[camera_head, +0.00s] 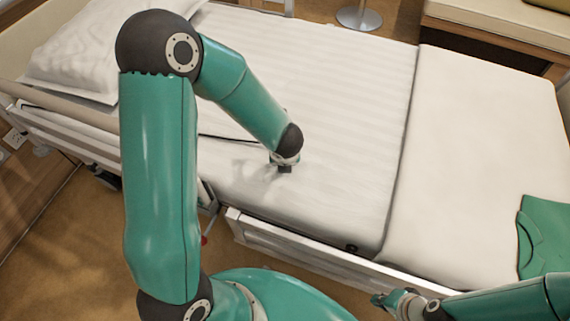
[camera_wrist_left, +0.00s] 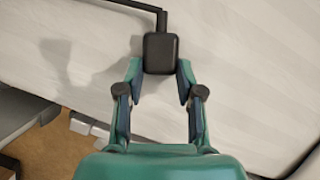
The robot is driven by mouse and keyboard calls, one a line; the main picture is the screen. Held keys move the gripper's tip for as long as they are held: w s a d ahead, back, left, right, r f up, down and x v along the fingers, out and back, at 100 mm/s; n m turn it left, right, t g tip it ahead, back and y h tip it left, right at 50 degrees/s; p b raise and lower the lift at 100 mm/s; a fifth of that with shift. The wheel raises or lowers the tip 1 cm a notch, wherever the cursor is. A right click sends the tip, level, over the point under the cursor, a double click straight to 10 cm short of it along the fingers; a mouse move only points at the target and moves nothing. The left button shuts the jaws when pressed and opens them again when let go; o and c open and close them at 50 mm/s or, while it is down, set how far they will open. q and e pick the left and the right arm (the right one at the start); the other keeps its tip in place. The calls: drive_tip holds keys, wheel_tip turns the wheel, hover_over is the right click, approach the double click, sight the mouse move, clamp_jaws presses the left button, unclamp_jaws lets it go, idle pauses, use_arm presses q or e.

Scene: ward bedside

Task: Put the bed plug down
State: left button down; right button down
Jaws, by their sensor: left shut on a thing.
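The bed plug (camera_wrist_left: 160,53) is a small black block with a dark cable leading from its top end in the left wrist view. My left gripper (camera_wrist_left: 158,76) is shut on it, one fingertip on each side. In the head view the left gripper (camera_head: 284,165) points down over the white bed (camera_head: 340,75), and the plug (camera_head: 285,170) shows as a small dark patch below it. A shadow falls beside it; whether the plug touches the sheet I cannot tell. My right gripper (camera_head: 384,299) is low at the right, in front of the bed's near side; its fingers are unclear.
A pillow (camera_head: 85,50) lies at the bed's left end and a folded green garment (camera_head: 545,240) at the right. A white side rail (camera_head: 290,250) runs along the near edge. The sheet around the left gripper is mostly clear; a dark cable (camera_head: 228,137) crosses it.

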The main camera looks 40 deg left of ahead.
use_arm(q)
drive_tip(key=shift+f, duration=0.5)
drive_tip(key=c, duration=0.7)
unclamp_jaws()
drive_tip(key=shift+r, duration=0.1)
drive_tip(key=p+v, duration=0.4)
drive_tip(key=v, duration=0.8)
drive_tip(key=shift+a, duration=0.1)
